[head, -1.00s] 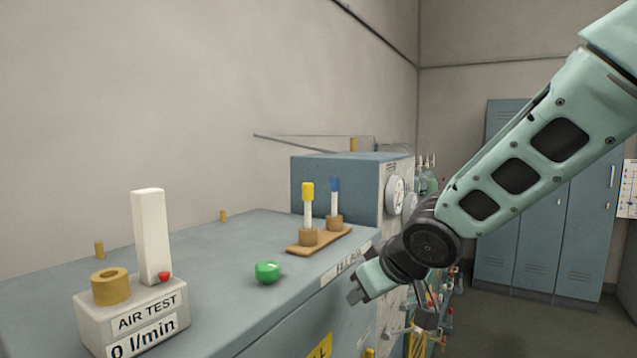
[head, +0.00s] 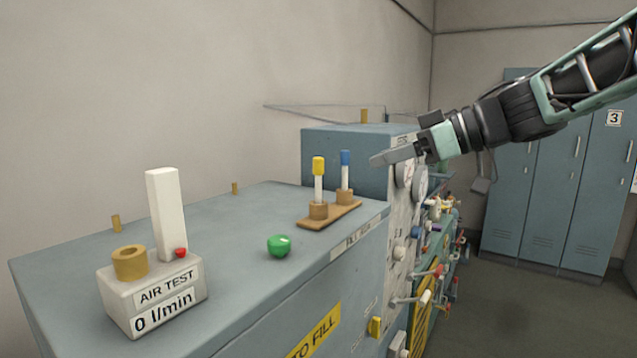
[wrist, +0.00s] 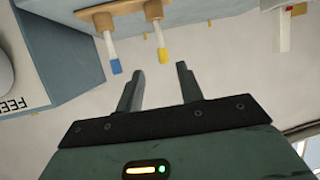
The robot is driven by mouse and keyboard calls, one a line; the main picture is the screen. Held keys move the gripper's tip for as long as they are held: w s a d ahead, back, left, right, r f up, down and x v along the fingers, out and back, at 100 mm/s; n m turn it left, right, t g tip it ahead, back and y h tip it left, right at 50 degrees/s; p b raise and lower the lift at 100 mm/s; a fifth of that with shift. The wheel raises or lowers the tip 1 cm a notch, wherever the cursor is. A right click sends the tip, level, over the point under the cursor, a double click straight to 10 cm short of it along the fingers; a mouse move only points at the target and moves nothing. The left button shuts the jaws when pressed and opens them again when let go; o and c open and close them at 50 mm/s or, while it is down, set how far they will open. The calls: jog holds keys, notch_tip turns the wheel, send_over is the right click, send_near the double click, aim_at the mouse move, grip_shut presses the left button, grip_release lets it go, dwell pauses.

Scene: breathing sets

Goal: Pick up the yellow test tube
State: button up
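The yellow test tube (head: 318,178) is a white tube with a yellow cap, upright in a wooden holder (head: 330,214) on the blue-grey bench top. A blue-capped tube (head: 345,170) stands beside it to the right. My gripper (head: 375,160) is to the right of both tubes, around cap height, and touches neither in the head view. In the wrist view, my gripper (wrist: 158,80) has its two fingers spread with nothing between them. There the yellow cap (wrist: 163,56) shows beyond the fingertips, between their lines, and the blue cap (wrist: 116,66) lies left of the left finger.
A green ball-like knob (head: 279,246) and an air test block (head: 152,290) with a white column stand nearer on the bench. A raised blue-grey cabinet (head: 318,145) is behind the tubes. Valves and gauges line the front panel (head: 400,235). Lockers (head: 525,200) stand at the right.

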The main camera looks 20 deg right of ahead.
aim_at(318, 188)
jog(key=x, duration=1.1)
jog(key=shift+f, duration=0.15)
jog(key=shift+f+x, duration=0.15)
jog(key=shift+x, duration=1.15)
jog(key=shift+f+x, duration=0.2)
jog(key=shift+x, duration=1.15)
jog(key=shift+s+d, duration=0.1)
jog(key=shift+s, duration=0.15)
grip_shut()
